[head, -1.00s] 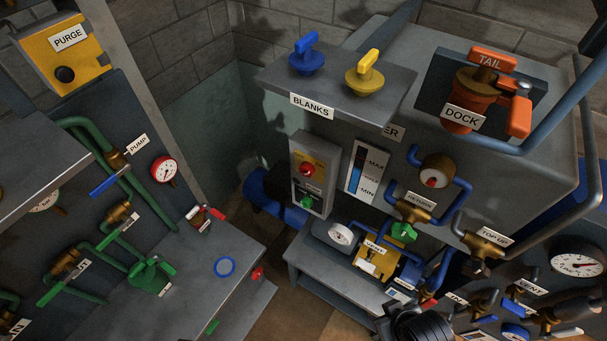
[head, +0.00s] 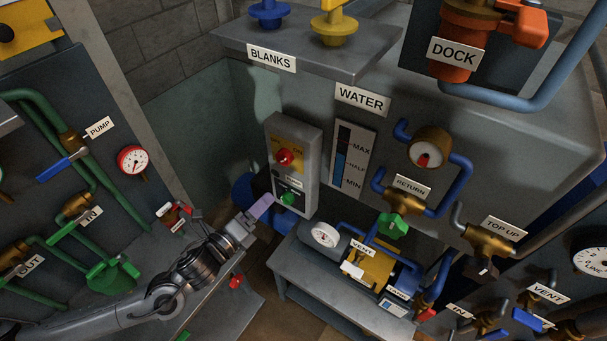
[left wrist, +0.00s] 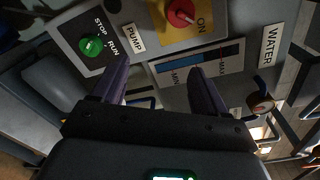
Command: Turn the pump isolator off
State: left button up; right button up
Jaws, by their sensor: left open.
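The pump isolator is a red knob (head: 284,157) on a yellow plate, on the upper front of a grey box (head: 312,150) on the wall. In the left wrist view the red knob (left wrist: 181,13) is at the top, with ON printed beside it. I cannot tell exactly where it points. Below it on the box is a green knob (head: 290,198), marked STOP and RUN in the left wrist view (left wrist: 91,46). My left gripper (head: 260,208) is open and empty, below and left of the box, apart from both knobs. My right gripper is not in view.
A water gauge (head: 352,155) is right of the box. A low bench with the pump (head: 326,234) stands below right. The blanks shelf (head: 345,60) juts out above. Green pipes and valves (head: 105,275) line the left panel.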

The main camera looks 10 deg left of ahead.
aim_at(280, 163)
pick_arm(q)
jog(key=shift+m+t, duration=0.4)
jog(key=w+r, duration=0.1)
jog(key=w, duration=0.2)
jog(key=w+r+p, duration=0.1)
jog(key=w, duration=0.3)
jog(key=w+d+r, duration=0.1)
jog(key=w, duration=0.3)
jog(key=shift+d+r, duration=0.1)
jog(key=shift+r, duration=0.25)
jog(key=shift+w+d+f+p, duration=0.1)
jog(key=shift+w+d+p, duration=0.2)
jog(key=shift+w, duration=0.4)
jog(key=c, duration=1.1)
jog(key=shift+o, duration=0.2)
